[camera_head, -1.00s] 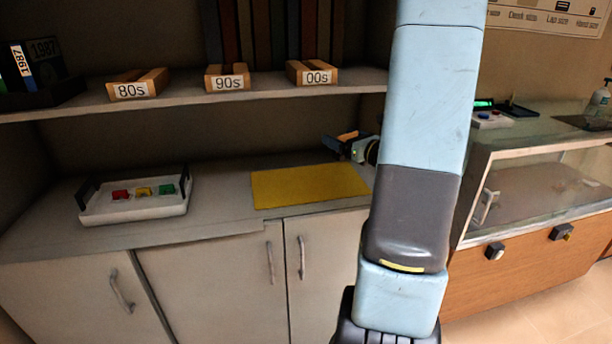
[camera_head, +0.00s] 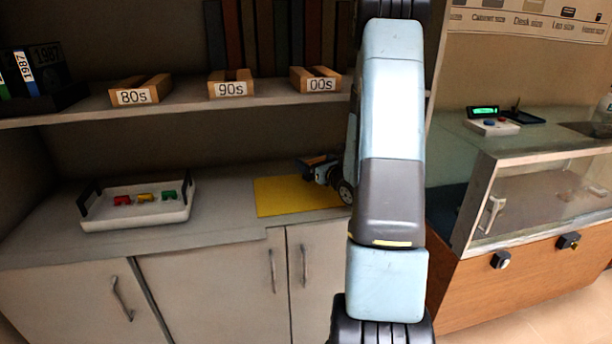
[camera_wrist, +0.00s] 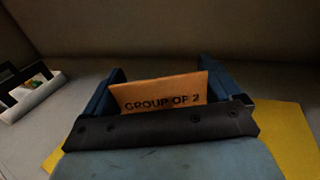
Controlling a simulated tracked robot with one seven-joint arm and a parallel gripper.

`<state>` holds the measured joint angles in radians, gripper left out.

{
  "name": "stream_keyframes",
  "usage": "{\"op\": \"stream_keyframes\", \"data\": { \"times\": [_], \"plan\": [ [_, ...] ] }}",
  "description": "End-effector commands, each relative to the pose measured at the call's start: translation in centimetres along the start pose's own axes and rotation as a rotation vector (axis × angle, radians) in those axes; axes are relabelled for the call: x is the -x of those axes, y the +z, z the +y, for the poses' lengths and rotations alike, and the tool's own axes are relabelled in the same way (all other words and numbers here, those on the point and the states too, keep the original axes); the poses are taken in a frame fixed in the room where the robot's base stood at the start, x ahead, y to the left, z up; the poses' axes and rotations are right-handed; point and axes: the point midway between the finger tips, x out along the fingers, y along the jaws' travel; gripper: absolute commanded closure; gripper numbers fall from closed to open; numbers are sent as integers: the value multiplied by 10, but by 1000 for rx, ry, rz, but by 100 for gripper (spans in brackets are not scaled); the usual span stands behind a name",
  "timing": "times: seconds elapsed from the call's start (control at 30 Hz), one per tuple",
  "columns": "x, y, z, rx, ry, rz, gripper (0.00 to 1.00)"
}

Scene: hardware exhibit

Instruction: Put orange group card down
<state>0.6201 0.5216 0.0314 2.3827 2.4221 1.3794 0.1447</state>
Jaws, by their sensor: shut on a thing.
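My gripper (camera_head: 312,168) is above the yellow mat (camera_head: 279,198) on the cabinet counter, partly hidden by my arm. In the wrist view my gripper (camera_wrist: 165,90) is shut on the orange group card (camera_wrist: 160,92), which reads "GROUP OF 2". The card stands roughly upright between the two blue fingers, its lower edge hidden by the dark bar of the gripper. The yellow mat also shows in the wrist view (camera_wrist: 285,140), below and to the right. I cannot tell whether the card touches the mat.
A white tray (camera_head: 100,222) with red, yellow and green pieces stands left of the mat. A shelf (camera_head: 200,108) with wooden blocks marked 80s, 90s and 00s hangs above. The counter between tray and mat is clear. A glass case (camera_head: 540,195) stands at right.

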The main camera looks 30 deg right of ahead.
Motion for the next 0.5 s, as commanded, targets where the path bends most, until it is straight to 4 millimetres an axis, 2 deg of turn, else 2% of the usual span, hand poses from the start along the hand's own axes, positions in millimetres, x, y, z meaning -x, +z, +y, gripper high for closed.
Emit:
{"op": "stream_keyframes", "data": {
  "times": [0.13,0.37,0.5],
  "plan": [
    [-11,-13,2,-1,0,0,38],
    [-17,-21,4,0,0,-1,38],
    [-20,-34,5,-3,-1,2,38]
  ]
}}
